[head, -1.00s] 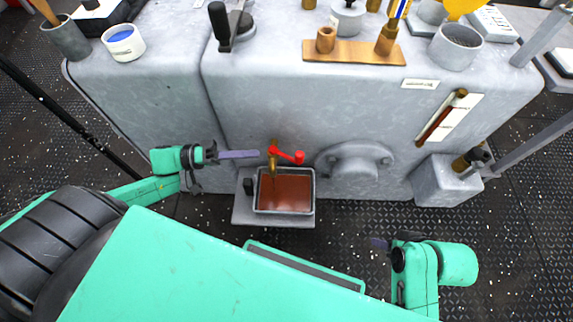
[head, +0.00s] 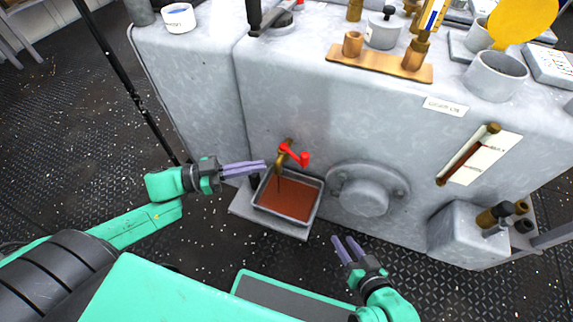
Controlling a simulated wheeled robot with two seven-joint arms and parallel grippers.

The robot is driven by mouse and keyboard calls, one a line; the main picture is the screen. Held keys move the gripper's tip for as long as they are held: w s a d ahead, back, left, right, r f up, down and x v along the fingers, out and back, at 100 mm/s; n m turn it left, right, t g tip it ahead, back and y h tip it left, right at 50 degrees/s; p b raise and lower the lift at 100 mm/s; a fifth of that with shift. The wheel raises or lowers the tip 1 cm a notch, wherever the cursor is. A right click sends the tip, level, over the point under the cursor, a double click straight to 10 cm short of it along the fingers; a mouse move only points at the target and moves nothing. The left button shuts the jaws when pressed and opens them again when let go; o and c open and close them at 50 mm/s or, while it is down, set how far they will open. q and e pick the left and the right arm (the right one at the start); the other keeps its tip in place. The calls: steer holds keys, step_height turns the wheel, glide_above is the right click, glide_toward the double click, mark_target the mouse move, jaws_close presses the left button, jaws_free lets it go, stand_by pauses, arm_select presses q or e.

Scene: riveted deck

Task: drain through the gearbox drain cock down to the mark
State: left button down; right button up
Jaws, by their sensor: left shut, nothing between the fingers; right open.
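The brass drain cock (head: 282,165) sticks out low on the front of the grey gearbox (head: 320,120). Its red handle (head: 303,159) points to the right. A thin dark line runs from its spout to the tray (head: 317,212) below, which holds red-brown oil (head: 287,197). The slanted sight gauge (head: 466,157) on the right shows a dark red column beside a white plate; I cannot read the mark. My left gripper (head: 265,167) is shut and empty, just left of the cock. My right gripper (head: 343,243) is open and empty, right of and nearer than the tray.
A round bolted flange (head: 364,192) protrudes right of the cock. A grey box with brass fittings (head: 470,232) stands at the lower right. Cups and a copper-coloured bracket (head: 380,66) sit on top of the gearbox. A dark pole (head: 120,80) slants at the left.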

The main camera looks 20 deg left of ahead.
arm_select(q)
steer(key=b+x, duration=0.2)
steer(key=x, duration=0.6)
steer(key=shift+b, duration=0.4)
arm_select(e)
steer(key=f, duration=0.1)
steer(key=a+f+t, duration=0.1)
steer(key=f, duration=0.1)
steer(key=shift+f+m+t, duration=0.25)
steer(key=shift+m+t, duration=0.05)
arm_select(q)
steer(key=shift+d, duration=0.15)
arm_select(e)
steer(key=shift+r, duration=0.15)
